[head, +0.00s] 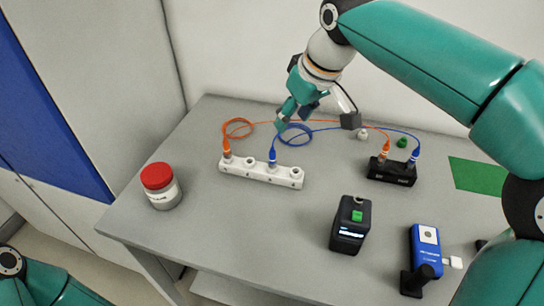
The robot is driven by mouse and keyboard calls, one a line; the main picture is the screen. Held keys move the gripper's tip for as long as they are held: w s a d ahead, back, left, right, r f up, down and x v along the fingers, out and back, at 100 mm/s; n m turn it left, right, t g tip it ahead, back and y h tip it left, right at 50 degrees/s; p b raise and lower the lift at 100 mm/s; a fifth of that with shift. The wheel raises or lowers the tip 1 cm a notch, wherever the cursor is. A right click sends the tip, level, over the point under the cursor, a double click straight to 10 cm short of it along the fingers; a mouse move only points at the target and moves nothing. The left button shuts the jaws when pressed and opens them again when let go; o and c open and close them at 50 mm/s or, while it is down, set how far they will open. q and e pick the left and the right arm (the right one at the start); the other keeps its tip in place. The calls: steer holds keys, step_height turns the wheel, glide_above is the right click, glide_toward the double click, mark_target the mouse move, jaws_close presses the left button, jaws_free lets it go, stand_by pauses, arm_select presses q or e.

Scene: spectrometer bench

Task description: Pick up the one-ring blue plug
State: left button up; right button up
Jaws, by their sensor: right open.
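A blue plug (272,156) stands upright in the white socket strip (235,171), in a socket right of its middle. Another blue plug (414,158) stands in the right side of a black box (392,173). A blue cable (313,129) loops behind the strip and runs towards the box. The rings on the blue plugs are too small to count. My right gripper (316,121) is open and empty, above the back of the bench, higher than the strip and up and right of its blue plug. My left gripper is out of view.
An orange plug (227,149) stands in the strip's left end, another (383,152) in the black box. A red-lidded jar (161,186) stands left. A black device (350,225) and a blue device (425,252) stand in front. A green mat (478,175) lies right.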

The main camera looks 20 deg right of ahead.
mark_target(274, 153)
steer(key=x, duration=1.1)
steer(key=shift+s+b, duration=0.15)
steer(key=shift+b, duration=0.15)
steer(key=shift+s+a+p+x, duration=0.1)
steer(key=shift+p+x, duration=0.05)
steer(key=shift+x, duration=1.2)
steer(key=shift+s+a+p+x, duration=0.1)
steer(key=shift+a+p+x, duration=0.05)
steer(key=shift+x, duration=1.2)
jaws_close()
